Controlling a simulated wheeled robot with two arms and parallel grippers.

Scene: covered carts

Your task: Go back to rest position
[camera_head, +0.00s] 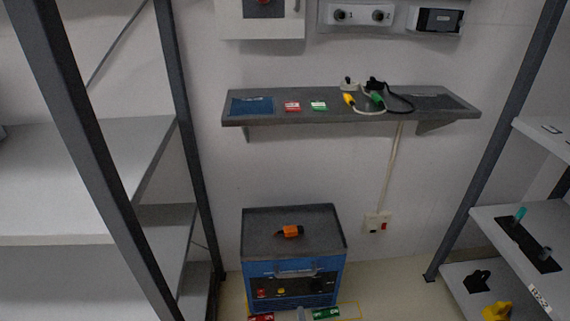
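Neither of my grippers nor my arms can be seen in the head view. A blue cart (262,267) with a dark grey top stands on the floor against the back wall. A small orange and black object (290,231) lies on its top. A grey wall shelf (360,116) above the cart holds a blue mat (251,106), a red item (292,106), a green item (319,105) and cables with yellow and green ends.
Shelving racks stand at the left (80,180) and right (535,225), with dark upright posts. Panels (359,15) hang on the wall above. A wall socket (377,222) is right of the cart. Red and green items (326,313) lie at the cart's foot. Floor shows between cart and right rack.

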